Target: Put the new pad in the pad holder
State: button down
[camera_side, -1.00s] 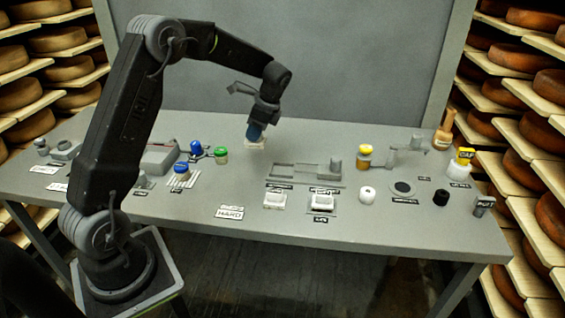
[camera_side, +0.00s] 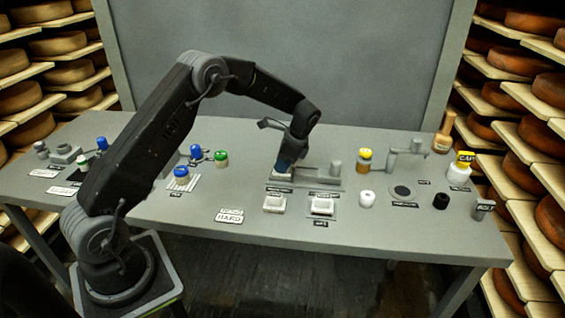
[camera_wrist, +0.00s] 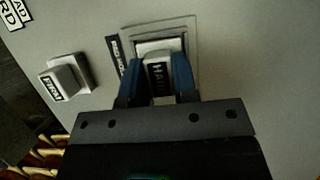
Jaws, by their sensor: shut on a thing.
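My gripper (camera_wrist: 158,82) is shut on a pale pad (camera_wrist: 158,66) with a dark "HARD" label, its blue fingers on either side. In the side view my gripper (camera_side: 284,166) is low at the left part of a grey fixture (camera_side: 316,182). In the wrist view the pad is over or inside a square, recessed frame, the pad holder (camera_wrist: 192,32), which has a dark label beside it. I cannot tell whether the pad touches the holder floor. Another pale labelled block (camera_wrist: 62,82) sits on a base to the left in the wrist view.
Two white blocks, left (camera_side: 273,203) and right (camera_side: 322,205), stand in front of the fixture. A grey post (camera_side: 336,167) rises at its right. A HARD sign (camera_side: 229,216) lies front left. The back of the table is mostly clear.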

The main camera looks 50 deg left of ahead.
jog(key=c, duration=0.9)
grip_release()
jog(key=shift+f, duration=0.15)
